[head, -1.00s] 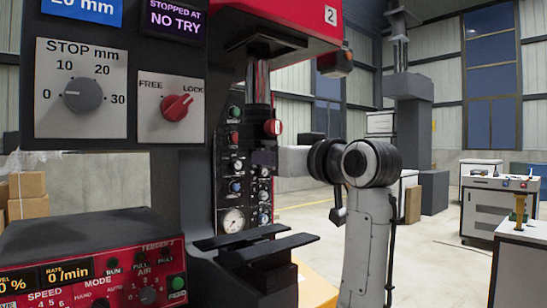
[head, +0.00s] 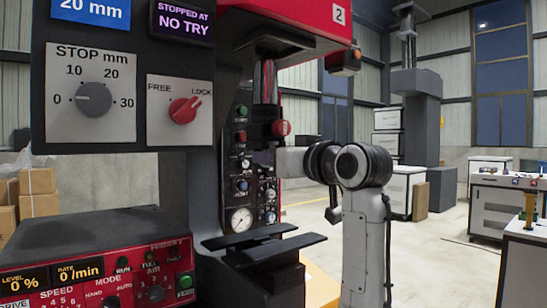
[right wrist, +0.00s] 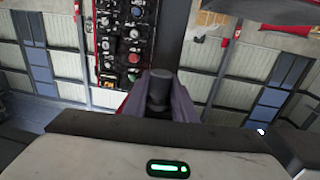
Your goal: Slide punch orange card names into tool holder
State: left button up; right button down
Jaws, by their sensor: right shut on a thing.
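In the head view the tool holder (head: 263,118) is the dark block under the press's bright ram, with a red knob at its right side. My right gripper (head: 262,158) is just below it, partly lost against the dark panel. In the right wrist view my right gripper (right wrist: 160,97) is shut on a dark grey cylindrical punch (right wrist: 161,88), its round end pointing away from the hand. I cannot tell in the head view whether the punch touches the holder. No orange card can be made out. My left gripper is not in view.
The press has a control box (head: 120,90) with a stop dial and a FREE/LOCK knob turned toward LOCK. A gauge panel (head: 242,190) stands behind the holder. A dark flat plate (head: 275,249) lies below my gripper. A red feeder console (head: 100,265) is at lower left.

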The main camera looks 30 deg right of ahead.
pick_arm(q)
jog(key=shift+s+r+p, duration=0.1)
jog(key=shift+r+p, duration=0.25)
jog(key=shift+p, duration=0.05)
pick_arm(e)
jog(key=shift+w, duration=0.8)
jog(key=c, duration=1.4)
grip_release()
jog(key=shift+s, duration=0.9)
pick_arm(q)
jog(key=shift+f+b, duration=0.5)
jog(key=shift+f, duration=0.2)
pick_arm(e)
jog(key=s, duration=0.8)
jog(key=shift+s+a, duration=0.15)
jog(key=shift+s, duration=0.15)
